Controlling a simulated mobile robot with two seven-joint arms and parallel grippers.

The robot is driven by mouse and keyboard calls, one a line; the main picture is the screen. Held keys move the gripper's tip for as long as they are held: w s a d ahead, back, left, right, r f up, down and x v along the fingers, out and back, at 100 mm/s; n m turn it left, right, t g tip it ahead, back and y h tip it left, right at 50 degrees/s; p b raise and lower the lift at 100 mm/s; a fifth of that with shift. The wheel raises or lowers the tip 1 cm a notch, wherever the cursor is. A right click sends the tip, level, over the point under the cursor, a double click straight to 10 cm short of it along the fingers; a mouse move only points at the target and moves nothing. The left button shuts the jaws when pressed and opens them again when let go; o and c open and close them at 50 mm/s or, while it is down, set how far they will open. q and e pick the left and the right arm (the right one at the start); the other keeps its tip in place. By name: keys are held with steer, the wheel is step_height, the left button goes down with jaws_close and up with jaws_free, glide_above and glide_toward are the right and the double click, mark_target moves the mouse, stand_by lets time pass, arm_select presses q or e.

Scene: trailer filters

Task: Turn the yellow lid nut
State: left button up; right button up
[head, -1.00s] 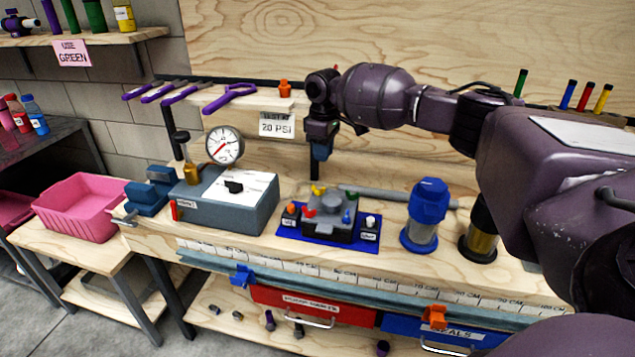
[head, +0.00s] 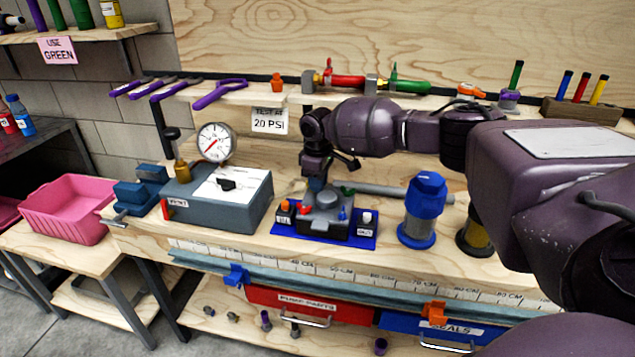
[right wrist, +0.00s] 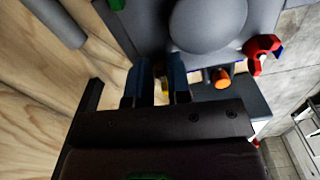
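The grey housing with a round lid (head: 327,203) stands on a blue mat (head: 352,240) on the bench. In the right wrist view its grey lid (right wrist: 208,20) is close, with a red lid nut (right wrist: 262,52) on the right and a green one (right wrist: 116,4) at the top left. My right gripper (head: 316,184) points down at the housing's far left side. In the right wrist view its two blue fingers (right wrist: 159,82) are apart, with a bit of the yellow lid nut (right wrist: 161,90) between them. Contact is unclear. The head view hides the yellow nut behind the gripper. My left gripper is out of view.
A grey test box with a gauge (head: 215,142) stands left of the housing. A blue-capped filter (head: 425,205) and a dark and yellow cylinder (head: 474,237) stand to the right. A grey bar (head: 395,190) lies behind. Orange (head: 284,207) and white pieces flank the housing.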

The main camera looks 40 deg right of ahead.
jaws_close()
